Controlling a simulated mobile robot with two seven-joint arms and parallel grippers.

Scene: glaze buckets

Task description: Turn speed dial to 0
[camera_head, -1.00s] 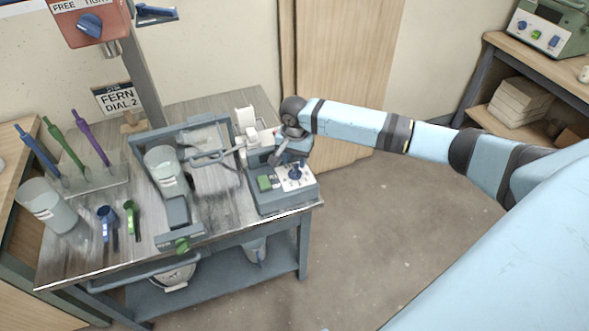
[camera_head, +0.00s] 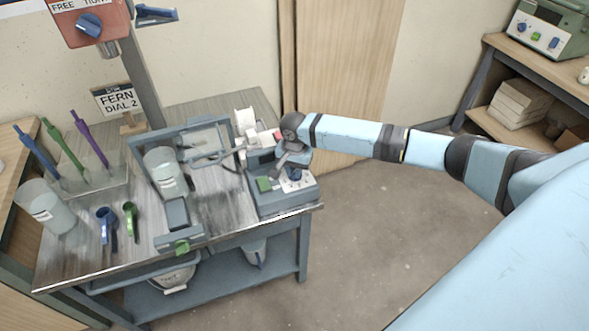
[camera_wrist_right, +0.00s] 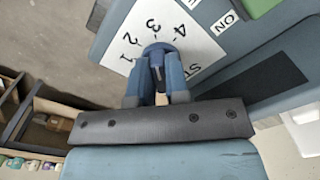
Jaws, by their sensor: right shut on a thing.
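The speed dial (camera_head: 294,175) is a blue knob on a white scale plate, on top of the grey control box (camera_head: 285,200) at the table's right end. In the right wrist view, the dial (camera_wrist_right: 157,53) sits between the two blue fingers of my right gripper (camera_wrist_right: 157,75), which is shut on it. The numbers 1 to 4 show around the dial; the 0 mark and the setting cannot be read. In the head view, my right gripper (camera_head: 294,164) is over the dial and partly hides it. My left gripper is not in view.
A green button (camera_head: 264,184) is left of the dial. The mixer frame (camera_head: 184,160) with a bucket (camera_head: 164,171) stands further left. A sign (camera_head: 117,99) reads "FERN DIAL 2". Floor right of the table is clear.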

